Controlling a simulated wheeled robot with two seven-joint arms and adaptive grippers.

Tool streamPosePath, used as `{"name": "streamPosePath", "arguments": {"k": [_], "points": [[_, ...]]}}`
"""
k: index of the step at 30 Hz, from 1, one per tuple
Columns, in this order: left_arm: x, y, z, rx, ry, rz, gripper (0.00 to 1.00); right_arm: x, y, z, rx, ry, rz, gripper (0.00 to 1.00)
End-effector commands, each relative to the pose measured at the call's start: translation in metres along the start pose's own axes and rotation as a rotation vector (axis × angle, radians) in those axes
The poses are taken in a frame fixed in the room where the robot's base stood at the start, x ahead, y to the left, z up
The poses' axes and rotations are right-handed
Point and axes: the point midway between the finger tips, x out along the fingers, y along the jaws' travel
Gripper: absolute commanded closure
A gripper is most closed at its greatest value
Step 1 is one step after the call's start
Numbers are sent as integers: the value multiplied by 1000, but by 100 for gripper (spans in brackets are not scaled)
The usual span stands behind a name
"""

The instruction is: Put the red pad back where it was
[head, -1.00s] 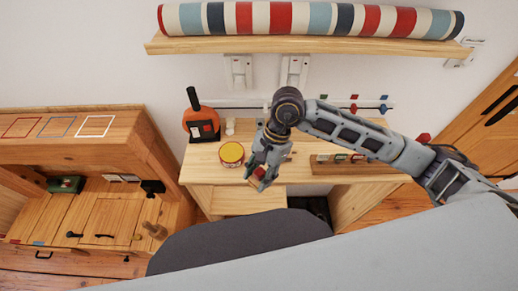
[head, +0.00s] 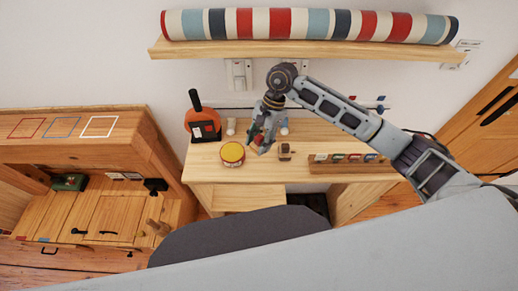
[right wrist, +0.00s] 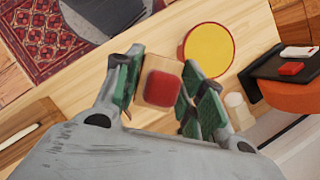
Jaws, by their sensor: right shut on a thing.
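The red pad (right wrist: 161,88) is a rounded red patch on the face of a small pale wooden block in the right wrist view. My right gripper (right wrist: 158,92) is shut on this block, with green-lined fingers on both sides of it. In the head view my right gripper (head: 261,143) is over the desk, just right of the round yellow-topped tin (head: 232,154); a bit of red shows between its fingers. I cannot tell whether the block touches the desk. My left gripper is not in view.
A small brown block (head: 285,151) stands right of the gripper. A rack (head: 345,165) with several coloured pieces is farther right on the desk (head: 215,173). Red, blue and white outlined squares mark the left shelf top (head: 65,118).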

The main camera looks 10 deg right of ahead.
Motion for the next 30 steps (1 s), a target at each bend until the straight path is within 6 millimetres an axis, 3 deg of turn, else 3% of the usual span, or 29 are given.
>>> {"name": "streamPosePath", "arguments": {"k": [3,12,30], "points": [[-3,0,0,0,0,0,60,-4,-7,-5,1,-1,-1,83],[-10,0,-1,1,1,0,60,22,-7,-16,0,-1,0,83],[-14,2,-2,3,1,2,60,37,-6,-22,2,-1,1,83]]}}
